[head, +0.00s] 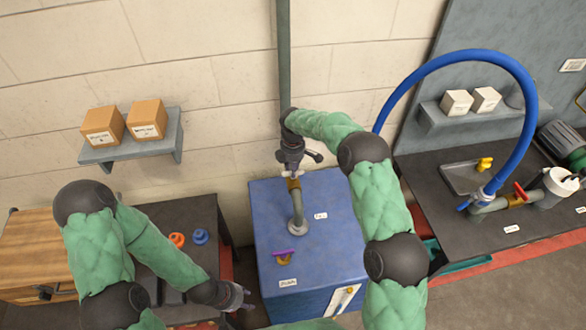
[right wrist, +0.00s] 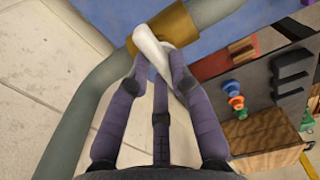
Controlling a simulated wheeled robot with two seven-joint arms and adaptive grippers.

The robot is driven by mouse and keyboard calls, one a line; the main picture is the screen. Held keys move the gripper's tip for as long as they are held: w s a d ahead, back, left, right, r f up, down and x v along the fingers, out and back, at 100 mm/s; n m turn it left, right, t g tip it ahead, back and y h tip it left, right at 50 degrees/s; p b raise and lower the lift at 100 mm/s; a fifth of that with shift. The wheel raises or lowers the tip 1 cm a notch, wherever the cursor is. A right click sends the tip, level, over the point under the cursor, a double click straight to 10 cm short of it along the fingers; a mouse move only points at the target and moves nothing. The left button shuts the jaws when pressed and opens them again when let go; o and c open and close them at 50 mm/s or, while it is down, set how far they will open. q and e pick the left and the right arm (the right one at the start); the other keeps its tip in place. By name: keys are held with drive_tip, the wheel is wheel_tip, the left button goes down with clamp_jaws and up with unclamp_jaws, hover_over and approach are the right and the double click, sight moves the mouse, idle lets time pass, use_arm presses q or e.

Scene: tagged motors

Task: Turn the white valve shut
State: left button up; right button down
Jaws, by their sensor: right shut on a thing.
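The white valve handle (right wrist: 149,42) lies between the fingers of my right gripper (right wrist: 158,66) in the right wrist view. It sits against the brass valve body (right wrist: 187,27) on a grey pipe (right wrist: 88,100). In the head view my right gripper (head: 292,165) is above the blue cabinet, shut on the white handle, which it mostly hides. The brass body (head: 294,184) shows just below it, on the pipe that bends down to the cabinet top. My left gripper (head: 236,296) is low, left of the cabinet and away from the valve; its opening is unclear.
The blue cabinet (head: 262,215) carries a purple-handled valve (head: 284,253). A dark table at left holds orange (head: 177,239) and blue (head: 200,236) pieces. A shelf (head: 111,154) holds two boxes.

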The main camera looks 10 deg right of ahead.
drive_tip(key=shift+n, duration=0.3)
drive_tip(key=c, duration=1.1)
unclamp_jaws()
wheel_tip(320, 180, up, 12)
drive_tip(key=shift+f, duration=0.1)
